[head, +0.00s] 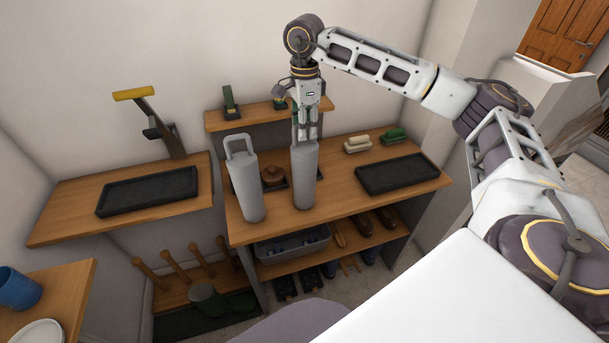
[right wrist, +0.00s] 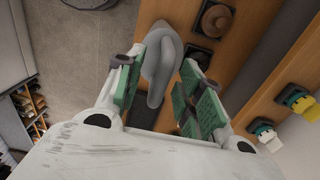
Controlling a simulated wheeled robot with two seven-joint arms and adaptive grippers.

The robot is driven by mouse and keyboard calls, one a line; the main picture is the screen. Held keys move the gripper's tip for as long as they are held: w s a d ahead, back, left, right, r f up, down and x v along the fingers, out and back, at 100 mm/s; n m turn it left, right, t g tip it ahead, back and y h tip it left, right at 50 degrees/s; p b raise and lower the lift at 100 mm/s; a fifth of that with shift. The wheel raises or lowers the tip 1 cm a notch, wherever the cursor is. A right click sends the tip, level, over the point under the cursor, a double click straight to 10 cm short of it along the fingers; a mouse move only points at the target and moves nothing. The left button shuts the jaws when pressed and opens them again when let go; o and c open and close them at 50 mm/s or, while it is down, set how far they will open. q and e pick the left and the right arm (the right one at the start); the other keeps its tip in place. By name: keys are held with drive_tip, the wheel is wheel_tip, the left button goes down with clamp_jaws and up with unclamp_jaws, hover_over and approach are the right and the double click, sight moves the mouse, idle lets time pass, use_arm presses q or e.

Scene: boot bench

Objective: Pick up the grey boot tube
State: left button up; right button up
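Two grey boot tubes stand upright on the wooden bench in the head view. The left tube (head: 246,190) shows its loop handle on top. The right tube (head: 304,178) stands directly below my right gripper (head: 307,134), which points down at its top. In the right wrist view a grey tube's handle (right wrist: 158,68) lies between the green-padded fingers of my right gripper (right wrist: 163,92). The fingers are spread, with a gap visible beside the handle. The fingers hide part of the right tube's top in the head view. My left gripper is not in view.
A brown round knob (head: 273,174) on a dark base stands between the tubes. Brushes (head: 357,144) and a black tray (head: 397,173) lie to the right on the bench. A raised shelf (head: 262,117) stands behind. A lower shelf holds a grey bin (head: 292,246) and shoes.

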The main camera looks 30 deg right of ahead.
clamp_jaws()
drive_tip(key=shift+r, duration=0.2)
wheel_tip(320, 180, up, 8)
drive_tip(key=shift+r+b, duration=0.1)
drive_tip(key=shift+b, duration=0.65)
drive_tip(key=shift+r, duration=0.75)
